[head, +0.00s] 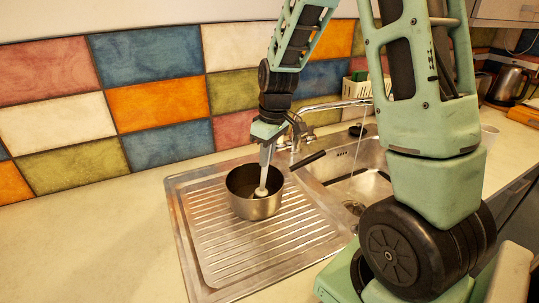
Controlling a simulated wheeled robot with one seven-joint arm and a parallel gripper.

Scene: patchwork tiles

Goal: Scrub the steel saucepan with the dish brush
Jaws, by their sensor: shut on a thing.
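The steel saucepan (252,206) stands upright on the ribbed drainboard (225,262), left of the sink basin. Its dark handle (308,160) points to the upper right, toward the basin. My gripper (268,137) is above the pan, pointing down, and shut on the pale dish brush (265,171). The brush hangs down into the pan, with its round head (261,191) low inside, near the front right wall. I cannot tell whether the head touches the pan.
A thin stream of water runs from the tap (335,106) into the basin (345,168). A pale slotted rack (357,88) stands behind it. A white cup (488,136) and a kettle (508,84) are at the right. The left counter (90,235) is clear.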

